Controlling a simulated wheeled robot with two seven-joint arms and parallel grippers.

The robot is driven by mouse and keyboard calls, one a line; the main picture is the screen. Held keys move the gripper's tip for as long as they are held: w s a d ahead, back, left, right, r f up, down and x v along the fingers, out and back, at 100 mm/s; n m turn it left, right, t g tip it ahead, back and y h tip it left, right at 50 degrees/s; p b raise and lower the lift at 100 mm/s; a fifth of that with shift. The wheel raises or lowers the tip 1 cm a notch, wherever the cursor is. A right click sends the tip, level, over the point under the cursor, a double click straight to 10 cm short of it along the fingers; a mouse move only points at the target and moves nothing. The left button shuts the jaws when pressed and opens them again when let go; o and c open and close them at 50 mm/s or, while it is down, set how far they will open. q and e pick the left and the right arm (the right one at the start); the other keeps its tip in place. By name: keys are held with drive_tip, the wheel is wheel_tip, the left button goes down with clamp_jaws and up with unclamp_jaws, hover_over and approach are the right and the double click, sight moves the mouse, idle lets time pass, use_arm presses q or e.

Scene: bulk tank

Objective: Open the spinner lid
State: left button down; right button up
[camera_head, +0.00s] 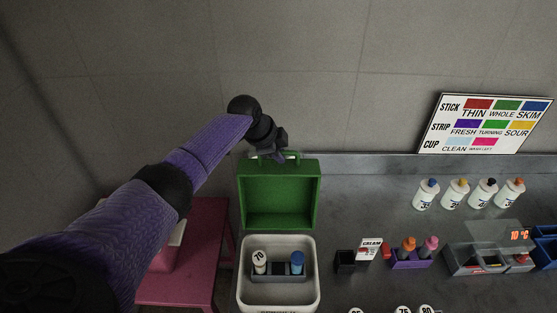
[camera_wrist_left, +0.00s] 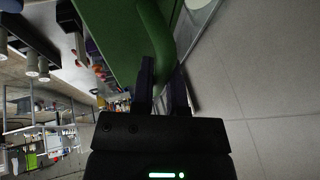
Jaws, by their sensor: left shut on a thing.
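The green spinner lid (camera_head: 279,195) stands raised, hinged up behind the white spinner body (camera_head: 243,284). The body is open at the top, with a bottle with a white cap (camera_head: 260,261) and a blue-capped bottle (camera_head: 297,262) inside. My left gripper (camera_head: 280,157) is at the top edge of the lid, at its green handle (camera_head: 293,155). In the left wrist view the fingers (camera_wrist_left: 164,90) are shut on the curved handle (camera_wrist_left: 153,25), and the lid (camera_wrist_left: 112,38) fills the area beside it. My right gripper is not in view.
Right of the spinner are a black holder (camera_head: 346,262), a purple rack (camera_head: 411,258) with bottles, and a grey box (camera_head: 472,262). Several white bottles (camera_head: 424,196) line the back of the grey counter. A sign (camera_head: 490,122) leans on the wall. A pink table (camera_head: 205,255) stands left.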

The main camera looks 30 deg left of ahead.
use_arm(q)
drive_tip(key=shift+w, duration=0.1)
idle(0.3)
drive_tip(key=c, duration=0.7)
unclamp_jaws()
drive_tip(key=shift+o, duration=0.2)
drive_tip(key=p+v, duration=0.1)
drive_tip(key=v, duration=0.9)
drive_tip(key=shift+f, duration=0.1)
